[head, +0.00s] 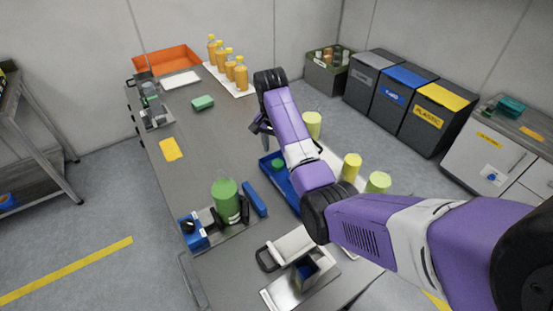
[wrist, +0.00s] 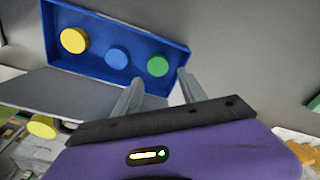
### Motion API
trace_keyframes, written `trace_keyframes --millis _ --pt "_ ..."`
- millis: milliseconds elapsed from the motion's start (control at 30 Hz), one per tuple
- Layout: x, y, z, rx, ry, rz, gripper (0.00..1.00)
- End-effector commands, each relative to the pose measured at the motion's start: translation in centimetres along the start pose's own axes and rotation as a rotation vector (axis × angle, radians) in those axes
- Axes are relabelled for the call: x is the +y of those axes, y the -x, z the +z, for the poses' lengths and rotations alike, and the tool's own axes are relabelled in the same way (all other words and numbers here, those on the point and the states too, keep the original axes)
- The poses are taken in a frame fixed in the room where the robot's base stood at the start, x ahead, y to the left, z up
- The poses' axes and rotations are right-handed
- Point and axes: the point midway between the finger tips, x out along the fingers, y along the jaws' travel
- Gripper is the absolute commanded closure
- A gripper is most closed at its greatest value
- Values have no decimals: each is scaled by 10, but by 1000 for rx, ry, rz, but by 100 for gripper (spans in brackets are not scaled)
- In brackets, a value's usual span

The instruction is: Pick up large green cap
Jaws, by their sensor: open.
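The green cap (wrist: 157,66) is round and lies in a shallow blue tray (wrist: 97,13), at the right end of a row with a blue cap (wrist: 117,55) and a yellow cap (wrist: 74,40). In the head view the green cap (head: 278,163) shows in the blue tray (head: 284,186), just left of my arm, which hides part of the tray. My gripper (wrist: 160,78) is open and empty. Its fingers point toward the tray, and in the wrist view the green cap shows just beyond and between the fingertips, apart from them.
Several yellow-green cylinders, such as one (head: 312,124), stand right of my arm. Orange bottles (head: 240,74) stand on a white tray at the back. The bench middle (head: 205,140) is mostly clear.

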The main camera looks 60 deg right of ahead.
Motion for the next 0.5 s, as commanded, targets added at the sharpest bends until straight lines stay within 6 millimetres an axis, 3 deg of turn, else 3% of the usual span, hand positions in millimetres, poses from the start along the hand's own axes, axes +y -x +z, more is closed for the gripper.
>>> trace_keyframes --millis 500 --pt "4 -60 2 -1 0 1 51"
